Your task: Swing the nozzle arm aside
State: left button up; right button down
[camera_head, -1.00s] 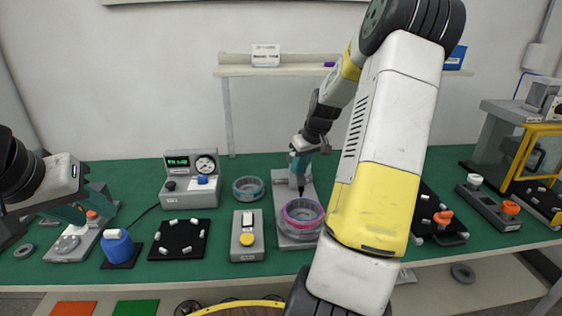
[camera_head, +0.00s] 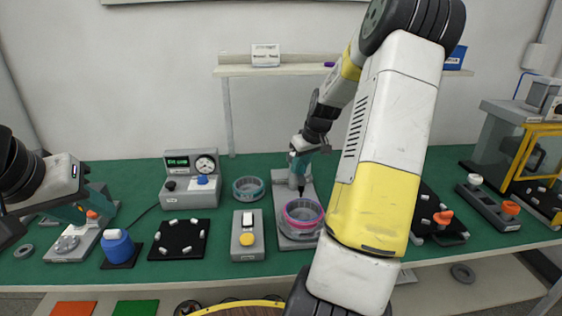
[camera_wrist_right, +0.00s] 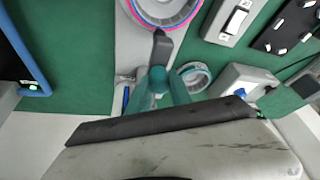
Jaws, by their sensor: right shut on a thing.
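The dark nozzle arm (camera_wrist_right: 161,46) shows in the right wrist view, its far end close to the rim of the ring part (camera_wrist_right: 166,8). In the head view its dark tip (camera_head: 301,190) points down at the back of the pink-rimmed ring part (camera_head: 303,212), which sits on a grey station (camera_head: 283,190). My right gripper (camera_wrist_right: 160,80) is shut on the nozzle arm, its teal fingers on either side. It also shows above the station in the head view (camera_head: 299,168). My left gripper (camera_head: 70,213) is at the far left, over a grey fixture; its fingertips are unclear.
A teal ring (camera_head: 248,188) lies left of the station. A grey switch box with a yellow button (camera_head: 247,240) stands in front of it. A meter box (camera_head: 190,178) and a black tray (camera_head: 180,239) are further left.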

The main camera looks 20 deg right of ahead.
jog(key=shift+d, duration=0.15)
jog(key=w+d+n+g+y, duration=0.1)
jog(key=w+d+n+y, duration=0.1)
jog(key=d+n, duration=0.4)
jog(key=shift+w+d, duration=0.2)
jog(key=shift+d, duration=2.55)
jog(key=c, duration=1.2)
grip_release()
jog(key=shift+w+d, duration=0.1)
jog(key=shift+o, duration=0.2)
jog(key=v, duration=0.7)
jog(key=shift+d+r, duration=0.15)
jog(key=shift+r, duration=0.2)
